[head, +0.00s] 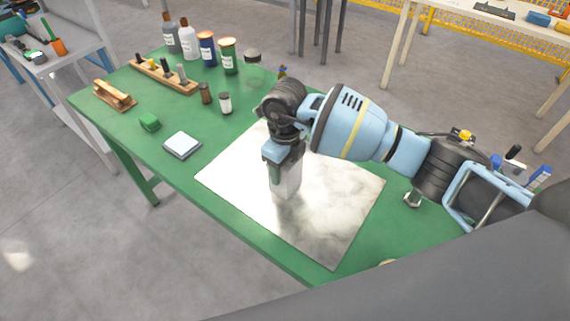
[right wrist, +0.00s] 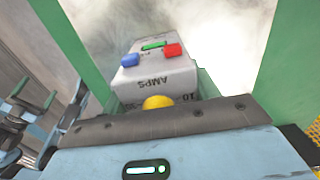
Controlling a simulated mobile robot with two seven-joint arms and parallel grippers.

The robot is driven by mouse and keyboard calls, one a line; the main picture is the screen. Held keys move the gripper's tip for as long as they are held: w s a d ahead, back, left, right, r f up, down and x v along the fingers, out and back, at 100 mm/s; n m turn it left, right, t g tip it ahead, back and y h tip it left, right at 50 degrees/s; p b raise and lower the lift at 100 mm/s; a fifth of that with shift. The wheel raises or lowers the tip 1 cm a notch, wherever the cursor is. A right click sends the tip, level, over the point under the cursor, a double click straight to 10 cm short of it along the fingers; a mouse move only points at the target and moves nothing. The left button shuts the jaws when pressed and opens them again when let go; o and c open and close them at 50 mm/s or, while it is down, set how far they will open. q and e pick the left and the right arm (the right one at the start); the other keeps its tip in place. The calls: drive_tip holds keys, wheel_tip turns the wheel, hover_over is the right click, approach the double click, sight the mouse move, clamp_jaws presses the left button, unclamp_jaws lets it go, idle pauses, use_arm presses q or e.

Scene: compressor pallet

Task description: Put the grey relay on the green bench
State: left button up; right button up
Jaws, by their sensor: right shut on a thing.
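The grey relay (head: 287,182) is a pale grey block over the shiny metal sheet on the green bench (head: 185,108). My right gripper (head: 281,168) points down from above and is shut on it. In the right wrist view the relay (right wrist: 160,78) shows "AMPS" lettering and blue, green, red and yellow parts, between the green fingers. I cannot tell whether its underside touches the sheet.
The metal sheet (head: 235,175) covers the bench's front right. A white-topped square block (head: 182,145), a green block (head: 149,122), a wooden rack (head: 163,77) and several bottles (head: 189,40) stand left and behind. Green surface is bare between them.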

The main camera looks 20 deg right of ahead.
drive_tip(key=o, duration=1.3)
drive_tip(key=shift+f, duration=0.15)
wheel_tip(320, 180, up, 12)
drive_tip(key=shift+r, duration=0.2)
